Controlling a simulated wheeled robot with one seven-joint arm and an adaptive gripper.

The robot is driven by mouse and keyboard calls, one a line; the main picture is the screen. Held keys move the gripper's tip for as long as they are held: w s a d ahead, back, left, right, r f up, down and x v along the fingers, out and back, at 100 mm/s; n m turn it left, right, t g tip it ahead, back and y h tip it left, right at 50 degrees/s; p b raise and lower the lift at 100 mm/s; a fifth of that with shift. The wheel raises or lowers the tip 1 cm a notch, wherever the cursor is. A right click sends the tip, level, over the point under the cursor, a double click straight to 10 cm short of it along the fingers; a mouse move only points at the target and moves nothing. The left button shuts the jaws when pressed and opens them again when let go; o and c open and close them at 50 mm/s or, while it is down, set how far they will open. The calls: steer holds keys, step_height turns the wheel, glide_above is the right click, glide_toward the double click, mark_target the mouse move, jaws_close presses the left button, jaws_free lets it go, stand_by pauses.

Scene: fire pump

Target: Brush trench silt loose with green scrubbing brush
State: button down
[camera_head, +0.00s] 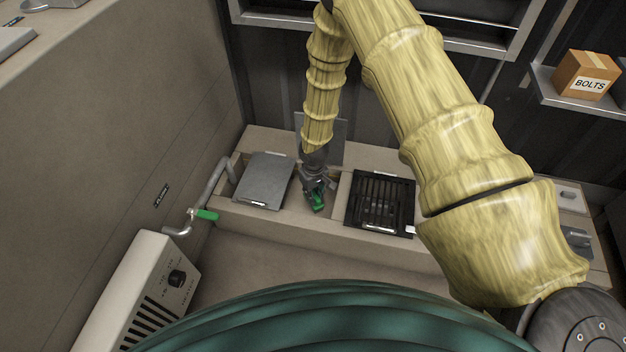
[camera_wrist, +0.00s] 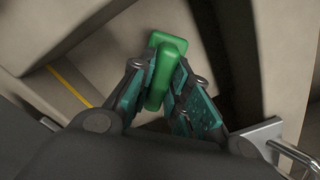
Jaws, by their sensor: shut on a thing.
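My gripper (camera_head: 315,190) is shut on the green scrubbing brush (camera_head: 318,203), inside the open middle section of the trench (camera_head: 334,196). In the wrist view, the green brush (camera_wrist: 168,60) stands between the two teal-padded fingers of my gripper (camera_wrist: 165,85). Its bristles are hidden. I cannot tell whether the brush touches the trench floor. No separate patch of silt can be made out.
A flat grey cover plate (camera_head: 264,180) lies left of the opening. A black grate (camera_head: 380,203) lies to its right. A pipe with a green valve handle (camera_head: 205,214) is at the left. A heater box (camera_head: 150,290) stands at the lower left. A yellow line (camera_wrist: 68,86) shows in the wrist view.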

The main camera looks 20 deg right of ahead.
steer(key=r, duration=0.1)
steer(key=r+p, duration=0.2)
steer(key=r, duration=0.1)
steer(key=shift+w+a, duration=0.1)
steer(key=shift+a, duration=0.25)
steer(key=shift+r+p, duration=1.65)
steer(key=shift+r, duration=0.2)
